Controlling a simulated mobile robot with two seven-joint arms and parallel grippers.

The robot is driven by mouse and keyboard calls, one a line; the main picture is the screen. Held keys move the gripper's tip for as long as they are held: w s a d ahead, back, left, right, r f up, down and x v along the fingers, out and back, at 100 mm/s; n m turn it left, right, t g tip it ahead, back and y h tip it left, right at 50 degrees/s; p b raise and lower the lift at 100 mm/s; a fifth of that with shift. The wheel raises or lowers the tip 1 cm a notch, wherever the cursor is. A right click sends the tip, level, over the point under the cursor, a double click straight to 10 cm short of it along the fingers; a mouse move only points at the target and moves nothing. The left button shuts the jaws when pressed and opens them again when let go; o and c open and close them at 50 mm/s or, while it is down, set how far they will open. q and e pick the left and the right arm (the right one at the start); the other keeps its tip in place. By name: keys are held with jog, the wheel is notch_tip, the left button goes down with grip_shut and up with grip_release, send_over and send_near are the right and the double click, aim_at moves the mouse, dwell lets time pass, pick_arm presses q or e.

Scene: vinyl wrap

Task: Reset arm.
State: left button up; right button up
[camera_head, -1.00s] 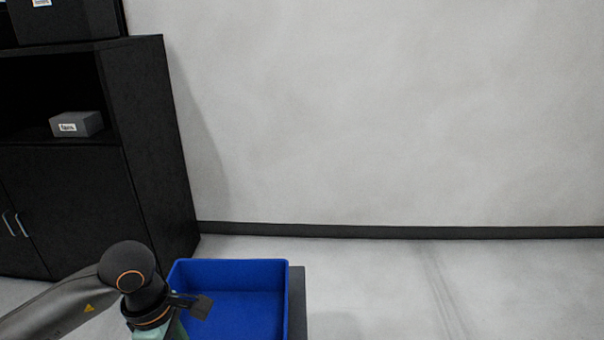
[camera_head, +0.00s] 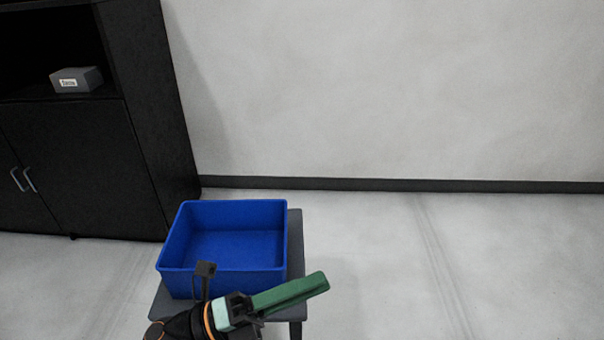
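My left gripper (camera_head: 318,283) is at the bottom middle of the head view, in front of the blue bin. Its long green fingers lie close together as one bar pointing right and slightly up. I see no object between them. Part of the wrist, with orange and teal bands, shows behind the fingers, and the arm is cut off by the lower edge. My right gripper is not in view.
An empty blue bin (camera_head: 236,248) stands on a small dark grey table (camera_head: 296,240). A black cabinet (camera_head: 85,165) with a grey box (camera_head: 76,79) on its shelf is at left. The floor (camera_head: 400,270) at right is clear; a pale wall (camera_head: 400,90) stands behind.

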pick_arm(q)
jog(key=w+a+f+n+t+y, duration=0.3)
jog(key=a+f+n+t+y, duration=0.25)
jog(key=n, duration=0.55)
jog(key=w+a+f+n+t+y, duration=0.35)
jog(key=f+n+t+y, duration=0.2)
jog(key=n, duration=0.55)
jog(key=s+a+f+n+g+y, duration=0.3)
jog(key=s+f+n, duration=0.25)
jog(key=f, duration=0.35)
jog(key=s+a+f+n+g+y, duration=0.35)
jog(key=s+f+n, duration=0.2)
jog(key=f, duration=0.35)
pick_arm(e)
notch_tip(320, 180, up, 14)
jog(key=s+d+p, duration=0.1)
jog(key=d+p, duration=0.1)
jog(key=p, duration=1.6)
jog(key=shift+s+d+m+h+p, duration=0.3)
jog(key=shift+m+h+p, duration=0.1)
pick_arm(q)
jog(key=s+a+r+n, duration=0.1)
jog(key=s+a+r, duration=0.1)
jog(key=r, duration=1)
jog(key=shift+s+r+y, duration=0.25)
jog(key=shift+s+y, duration=0.2)
jog(key=shift+s, duration=0.1)
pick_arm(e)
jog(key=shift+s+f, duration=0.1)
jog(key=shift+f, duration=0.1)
